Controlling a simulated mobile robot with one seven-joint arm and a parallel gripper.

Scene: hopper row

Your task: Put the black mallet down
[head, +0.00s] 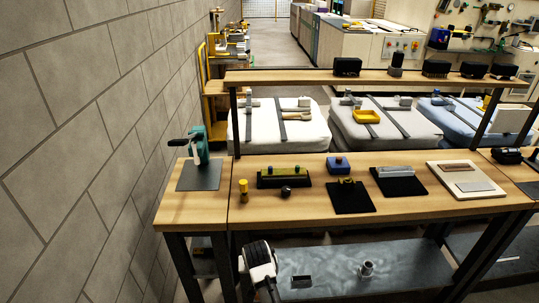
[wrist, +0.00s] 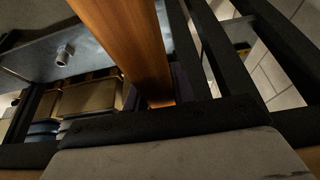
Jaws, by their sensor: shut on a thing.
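My gripper (wrist: 156,94) shows in the wrist view with dark fingers on both sides of a plain wooden bar, which looks like the handle of the black mallet (wrist: 128,40). The bar runs from the fingers up past the top edge of that view. The mallet's head is not clearly visible in either view. In the head view the white and black end of my arm is low in front of the bench, left of centre, and the fingers and mallet cannot be made out there.
The wooden bench top (head: 310,215) holds a teal press (head: 201,145), a yellow cylinder (head: 243,189), a blue box (head: 339,164), a black mat (head: 350,204) and a pale board (head: 482,186). Below, the grey lower shelf (head: 330,275) carries a metal cup (head: 366,268). A raised shelf runs behind.

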